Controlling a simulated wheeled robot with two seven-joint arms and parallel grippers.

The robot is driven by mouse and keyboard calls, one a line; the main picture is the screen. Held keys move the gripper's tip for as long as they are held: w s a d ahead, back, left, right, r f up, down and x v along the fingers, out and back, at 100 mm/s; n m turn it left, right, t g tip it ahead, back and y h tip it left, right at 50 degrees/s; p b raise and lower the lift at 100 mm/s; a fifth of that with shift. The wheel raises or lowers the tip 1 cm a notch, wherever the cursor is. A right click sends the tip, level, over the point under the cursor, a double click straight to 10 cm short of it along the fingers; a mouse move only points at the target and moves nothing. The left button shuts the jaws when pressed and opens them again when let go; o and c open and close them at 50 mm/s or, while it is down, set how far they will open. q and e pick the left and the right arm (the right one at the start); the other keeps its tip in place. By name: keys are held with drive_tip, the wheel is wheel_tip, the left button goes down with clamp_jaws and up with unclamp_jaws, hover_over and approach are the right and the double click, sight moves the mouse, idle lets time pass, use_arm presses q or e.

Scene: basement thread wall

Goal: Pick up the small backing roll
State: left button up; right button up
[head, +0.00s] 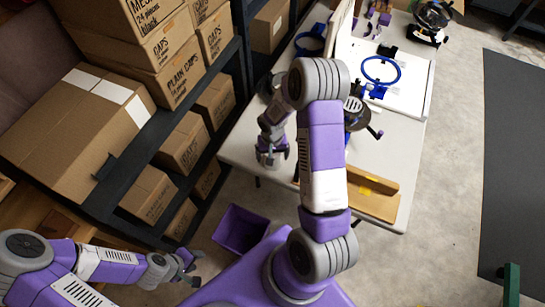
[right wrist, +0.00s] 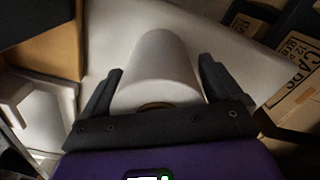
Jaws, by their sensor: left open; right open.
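The small backing roll (right wrist: 162,68) is a white cylinder with a brown core showing at its near end, in the right wrist view. My right gripper (right wrist: 160,78) is open, with one dark finger on each side of the roll. I cannot tell whether the fingers touch it. In the head view my right gripper (head: 272,154) is low over the near left part of the white table (head: 235,150), and I cannot make out the roll there. My left gripper (head: 188,268) is open and empty, away from the table at the lower left.
A shelf (head: 120,150) with several cardboard boxes (head: 180,145) stands left of the table. A purple bin (head: 240,228) is on the floor by the table's near edge. A blue hoop (head: 381,69) lies on a white board farther back.

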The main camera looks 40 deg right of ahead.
drive_tip(key=shift+f, duration=0.35)
drive_tip(key=shift+r, duration=0.15)
drive_tip(key=c, duration=1.1)
